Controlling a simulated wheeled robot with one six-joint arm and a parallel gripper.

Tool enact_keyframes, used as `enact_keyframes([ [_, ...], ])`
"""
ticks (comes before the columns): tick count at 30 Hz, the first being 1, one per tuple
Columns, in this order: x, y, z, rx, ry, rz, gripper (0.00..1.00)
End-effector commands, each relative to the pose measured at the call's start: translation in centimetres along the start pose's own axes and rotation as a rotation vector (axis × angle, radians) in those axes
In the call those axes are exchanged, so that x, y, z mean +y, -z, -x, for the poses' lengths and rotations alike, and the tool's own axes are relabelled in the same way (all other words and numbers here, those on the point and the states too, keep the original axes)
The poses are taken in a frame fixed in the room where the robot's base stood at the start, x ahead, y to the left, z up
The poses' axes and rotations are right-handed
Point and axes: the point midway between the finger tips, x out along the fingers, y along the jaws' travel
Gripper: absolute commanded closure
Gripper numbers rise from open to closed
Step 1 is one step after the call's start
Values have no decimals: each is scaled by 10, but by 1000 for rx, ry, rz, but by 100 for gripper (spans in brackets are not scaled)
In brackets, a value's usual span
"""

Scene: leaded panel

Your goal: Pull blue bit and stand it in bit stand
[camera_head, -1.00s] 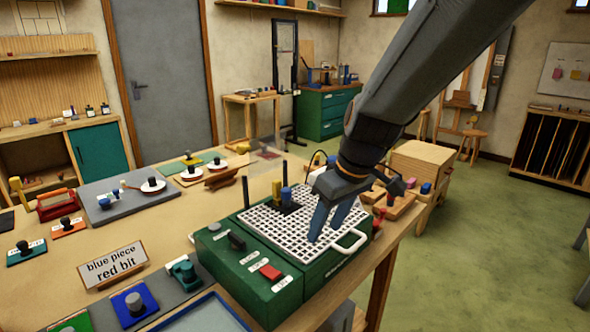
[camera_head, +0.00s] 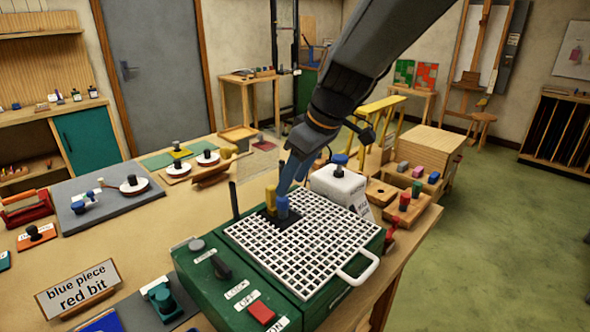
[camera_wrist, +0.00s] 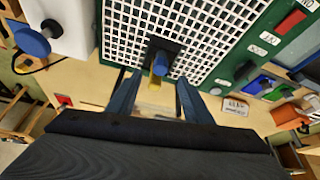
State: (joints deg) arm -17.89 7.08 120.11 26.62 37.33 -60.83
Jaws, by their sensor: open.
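A blue bit (camera_head: 282,207) stands upright on a dark block at the back edge of the white grid on the green machine. It also shows in the wrist view (camera_wrist: 160,64), between my two blue fingers. My gripper (camera_wrist: 152,95) is open, its fingers apart on either side of the blue bit and not visibly touching it. In the head view my gripper (camera_head: 290,178) is just above and behind the bit. A yellow piece (camera_head: 270,196) stands right beside the blue bit. I cannot tell which object is the bit stand; wooden blocks (camera_head: 407,208) on the right hold red and green pieces.
The white grid (camera_head: 305,240) has a handle (camera_head: 362,268) at its front right. A white box with a blue knob (camera_head: 338,187) stands right of my gripper. A dark post (camera_head: 234,200) rises at the grid's left. A sign (camera_head: 80,288) reads "blue piece red bit".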

Motion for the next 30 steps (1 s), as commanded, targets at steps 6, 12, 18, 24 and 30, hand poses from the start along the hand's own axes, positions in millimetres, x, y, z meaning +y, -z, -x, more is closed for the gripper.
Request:
enact_keyframes([
  [6, -3, 0, -23, -4, 5, 2, 54],
  [12, -2, 0, -52, -4, 3, 1, 54],
  [18, -1, 0, -71, -2, 2, 0, 54],
  [24, 0, -1, -77, -2, 0, -1, 54],
  [30, 0, -1, -77, -1, -1, -1, 54],
])
